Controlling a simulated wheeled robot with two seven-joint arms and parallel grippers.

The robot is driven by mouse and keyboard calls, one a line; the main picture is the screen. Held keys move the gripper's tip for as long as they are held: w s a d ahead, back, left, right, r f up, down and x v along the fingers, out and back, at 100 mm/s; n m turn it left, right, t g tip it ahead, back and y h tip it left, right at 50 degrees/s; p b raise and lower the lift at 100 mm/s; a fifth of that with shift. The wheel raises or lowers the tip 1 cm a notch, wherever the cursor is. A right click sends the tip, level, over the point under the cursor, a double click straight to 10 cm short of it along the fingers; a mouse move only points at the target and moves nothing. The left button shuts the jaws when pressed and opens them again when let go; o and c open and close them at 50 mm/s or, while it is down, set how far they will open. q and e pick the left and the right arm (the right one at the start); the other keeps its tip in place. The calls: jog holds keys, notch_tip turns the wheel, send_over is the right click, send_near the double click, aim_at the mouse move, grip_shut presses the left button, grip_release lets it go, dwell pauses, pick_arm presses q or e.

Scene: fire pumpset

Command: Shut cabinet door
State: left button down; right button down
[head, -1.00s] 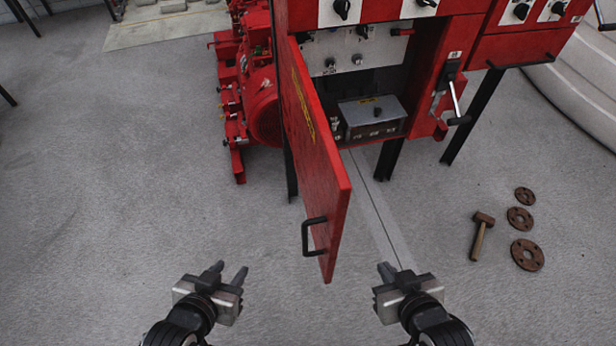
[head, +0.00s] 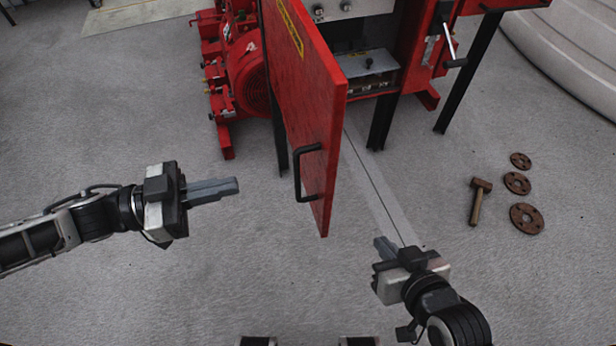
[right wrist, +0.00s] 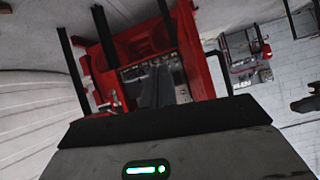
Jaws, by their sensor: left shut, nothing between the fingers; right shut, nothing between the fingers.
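The red cabinet door (head: 308,110) stands swung open toward me in the head view, with a black handle (head: 308,172) on its outer, left-facing side. The red cabinet (head: 420,60) behind it has its interior showing, with a grey box (head: 362,65) inside. My left gripper (head: 238,187) is shut and empty, left of the door and pointing right toward the handle, apart from it. My right gripper (head: 380,243) is shut and empty, below and right of the door's lower corner. In the right wrist view the right fingers (right wrist: 158,88) point toward the open red cabinet (right wrist: 205,75).
A red pump (head: 240,75) stands left of the cabinet. A lever (head: 447,42) sticks out on the cabinet's right side. A hammer (head: 479,200) and rusty flanges (head: 526,218) lie on the floor at right.

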aim_at(326, 164)
pick_arm(q)
jog(key=p+x, duration=0.1)
jog(key=x, duration=1.2)
jog(key=shift+w+d+p, duration=0.1)
jog(key=shift+d+p, duration=0.2)
jog(key=shift+d, duration=0.05)
